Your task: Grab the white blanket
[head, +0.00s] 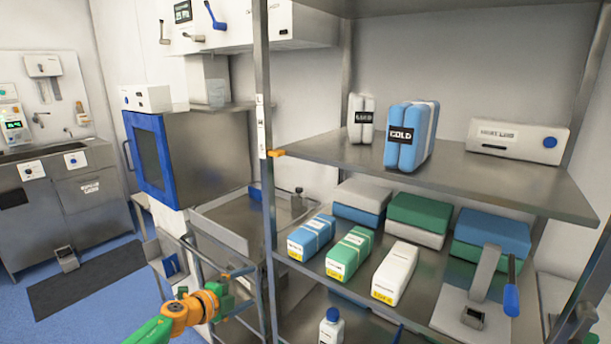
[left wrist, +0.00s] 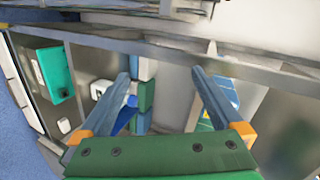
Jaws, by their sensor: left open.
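A folded white cloth bundle (head: 364,194), blanket-like, lies on top of a blue one at the back of the middle shelf. Another white folded one (head: 415,234) lies under a green one to its right. I cannot tell which is the white blanket. My left gripper (head: 246,290) is open and empty at the lower left, in front of the shelf's left post and apart from the bundles. In the left wrist view its two blue-grey fingers (left wrist: 160,84) stand wide apart, with a pale surface and green and blue shapes beyond them. My right gripper is not in view.
The middle shelf (head: 433,288) holds blue, green and white packs along its front. The upper shelf (head: 500,175) carries a blue COLD pack (head: 408,135) and a white box (head: 518,140). The metal post (head: 265,130) stands beside my left gripper. A cart (head: 240,215) is behind it.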

